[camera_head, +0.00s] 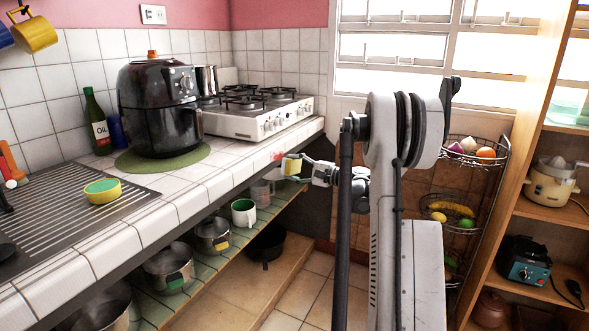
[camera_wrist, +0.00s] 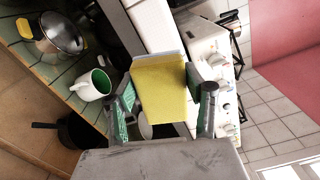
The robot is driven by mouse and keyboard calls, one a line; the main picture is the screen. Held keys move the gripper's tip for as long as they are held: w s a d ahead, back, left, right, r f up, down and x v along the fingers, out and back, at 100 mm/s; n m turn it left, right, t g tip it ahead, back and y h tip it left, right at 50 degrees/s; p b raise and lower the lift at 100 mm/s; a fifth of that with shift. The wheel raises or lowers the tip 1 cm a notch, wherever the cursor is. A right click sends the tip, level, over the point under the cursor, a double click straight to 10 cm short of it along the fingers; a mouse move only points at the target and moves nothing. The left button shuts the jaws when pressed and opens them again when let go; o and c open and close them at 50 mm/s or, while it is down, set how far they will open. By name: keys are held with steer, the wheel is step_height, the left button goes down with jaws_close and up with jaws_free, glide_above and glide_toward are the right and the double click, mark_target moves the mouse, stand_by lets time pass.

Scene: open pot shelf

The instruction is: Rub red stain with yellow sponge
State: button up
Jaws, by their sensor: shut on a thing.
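My gripper (camera_head: 297,168) is at the counter's front edge near the stove, shut on the yellow sponge (camera_head: 291,165). In the wrist view the sponge (camera_wrist: 160,88) sits between the two fingers of my gripper (camera_wrist: 164,106). A small red stain (camera_head: 277,155) shows on the white tiled counter, just left of and behind the sponge. I cannot tell whether the sponge touches the counter. The stain is not visible in the wrist view, where the sponge covers part of the counter edge.
The stove (camera_head: 258,118) stands behind the stain, and a black air fryer (camera_head: 158,110) is to its left. Below the counter, a shelf holds a green-lined mug (camera_head: 243,212) and pots. A wire fruit rack (camera_head: 462,190) stands right.

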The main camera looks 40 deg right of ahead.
mark_target(282, 152)
steer(key=shift+x, duration=2.75)
steer(key=shift+x, duration=1.05)
steer(key=shift+w+d, duration=0.25)
steer(key=shift+d, duration=0.7)
steer(key=shift+w+d, duration=0.3)
steer(key=shift+d, duration=0.65)
steer(key=shift+w+d, duration=0.45)
steer(key=shift+d, duration=0.7)
steer(key=shift+w+d, duration=0.45)
steer(key=shift+d, duration=0.7)
steer(key=shift+w+d, duration=0.45)
steer(key=shift+d, duration=0.7)
steer(key=shift+a, duration=0.1)
